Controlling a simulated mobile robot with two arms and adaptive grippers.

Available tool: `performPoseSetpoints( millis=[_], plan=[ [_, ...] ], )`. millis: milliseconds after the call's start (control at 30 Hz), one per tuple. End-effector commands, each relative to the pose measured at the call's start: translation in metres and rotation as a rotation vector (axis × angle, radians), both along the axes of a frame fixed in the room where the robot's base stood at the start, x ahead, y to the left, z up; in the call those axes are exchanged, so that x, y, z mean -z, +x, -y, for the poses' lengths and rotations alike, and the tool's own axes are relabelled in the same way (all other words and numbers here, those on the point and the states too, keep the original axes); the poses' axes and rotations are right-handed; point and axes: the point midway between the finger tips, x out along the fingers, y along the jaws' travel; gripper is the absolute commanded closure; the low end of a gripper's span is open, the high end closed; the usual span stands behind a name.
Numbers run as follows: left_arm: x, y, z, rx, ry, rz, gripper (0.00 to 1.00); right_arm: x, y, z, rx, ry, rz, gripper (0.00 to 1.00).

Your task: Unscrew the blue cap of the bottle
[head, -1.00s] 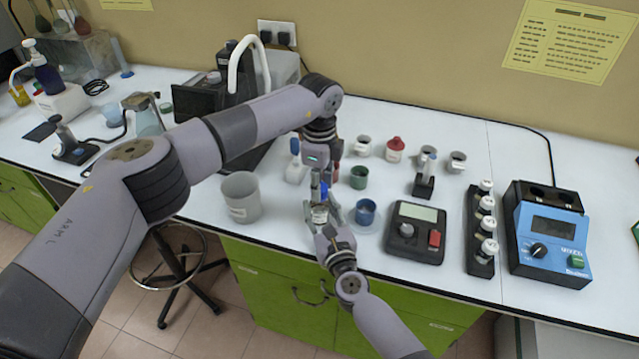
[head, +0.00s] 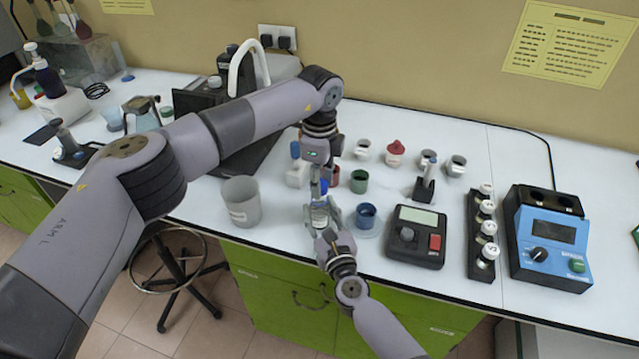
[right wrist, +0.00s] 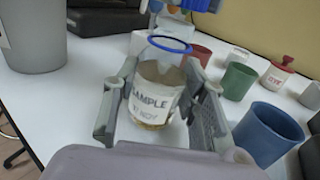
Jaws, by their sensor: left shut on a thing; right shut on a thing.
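The sample bottle (right wrist: 153,97) is clear, with a white SAMPLE label and a blue ring around its top. My right gripper (right wrist: 160,108) is shut around its body, with one finger on each side, and holds it roughly upright. In the head view my right gripper (head: 322,214) is just above the table's front part, mostly covering the bottle. My left gripper (head: 320,182) comes from above, shut on the blue cap (head: 322,187). In the right wrist view the cap (right wrist: 196,4) is cut off by the top edge, with a gap between it and the ring.
A grey beaker (head: 241,202) stands to the left. A blue cup (head: 366,215) is close on the right, with a green cup (head: 359,181) behind it. A black scale (head: 416,235) and a vial rack (head: 483,230) stand farther right.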

Motion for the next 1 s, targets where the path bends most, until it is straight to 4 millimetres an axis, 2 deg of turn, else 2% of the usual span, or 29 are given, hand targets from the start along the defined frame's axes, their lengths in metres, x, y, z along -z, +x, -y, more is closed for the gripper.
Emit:
performPoseSetpoints(
  millis=[367, 700, 933, 967, 1000],
  plan=[
    [-0.003, 0.0, 0.0, 0.0, -0.001, 0.0, 1.0, 0.0, 0.0, 0.0, 0.0, 0.0, -0.001, 1.0],
    [-0.039, 0.0, 0.0, 0.0, 0.0, 0.0, 1.0, 0.001, 0.0, 0.0, 0.0, 0.0, -0.001, 1.0],
    [-0.041, 0.0, 0.0, 0.0, -0.001, -0.001, 1.0, 0.0, 0.0, 0.0, 0.0, 0.0, -0.001, 1.0],
    [-0.041, 0.0, 0.0, 0.0, -0.001, -0.001, 1.0, 0.0, 0.0, 0.0, 0.0, 0.0, -0.001, 0.6],
    [-0.041, 0.0, 0.0, 0.0, -0.001, -0.001, 1.0, 0.0, 0.0, 0.0, 0.0, 0.0, -0.001, 0.57]
  ],
)
